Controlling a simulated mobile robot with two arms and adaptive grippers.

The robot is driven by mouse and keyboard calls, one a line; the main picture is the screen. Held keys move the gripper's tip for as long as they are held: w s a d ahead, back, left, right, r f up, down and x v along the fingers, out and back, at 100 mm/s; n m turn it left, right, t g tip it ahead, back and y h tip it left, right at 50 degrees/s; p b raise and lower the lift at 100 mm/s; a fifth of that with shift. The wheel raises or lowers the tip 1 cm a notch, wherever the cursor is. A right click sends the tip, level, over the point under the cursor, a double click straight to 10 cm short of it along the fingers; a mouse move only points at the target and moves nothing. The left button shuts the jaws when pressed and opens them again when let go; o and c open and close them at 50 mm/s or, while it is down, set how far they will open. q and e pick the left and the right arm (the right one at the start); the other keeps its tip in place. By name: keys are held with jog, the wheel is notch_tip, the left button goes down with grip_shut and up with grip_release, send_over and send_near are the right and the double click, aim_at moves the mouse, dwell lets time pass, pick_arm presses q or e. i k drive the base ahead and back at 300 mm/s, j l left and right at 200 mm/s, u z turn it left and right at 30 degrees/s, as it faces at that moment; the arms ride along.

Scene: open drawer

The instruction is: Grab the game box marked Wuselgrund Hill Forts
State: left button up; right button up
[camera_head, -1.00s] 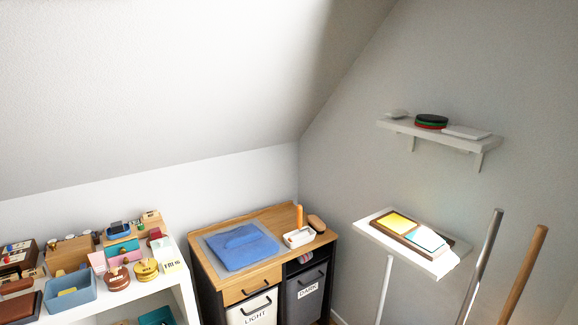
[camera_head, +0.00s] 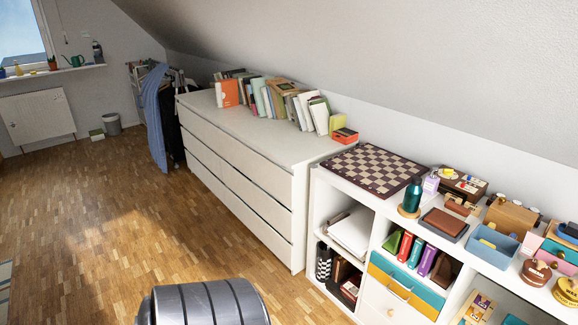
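I cannot pick out a game box marked Wuselgrund Hill Forts; no such lettering is readable in the head view. A white shelf unit (camera_head: 313,205) at the right holds many small items, and some flat white box-like things (camera_head: 351,231) lie in its upper left compartment. Small dark and red items (camera_head: 350,287) stand in the compartment below, too small to read. A checkered board (camera_head: 372,168) lies on top. Neither of my grippers is in view.
A long white dresser (camera_head: 240,165) with a row of books (camera_head: 268,97) stands under the sloped ceiling. The shelf top also carries a green bottle (camera_head: 412,194), a blue bin (camera_head: 494,245) and wooden boxes. The wooden floor (camera_head: 110,225) at the left is mostly clear.

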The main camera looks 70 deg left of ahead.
aim_at(342, 267)
jog(key=u, duration=1.65)
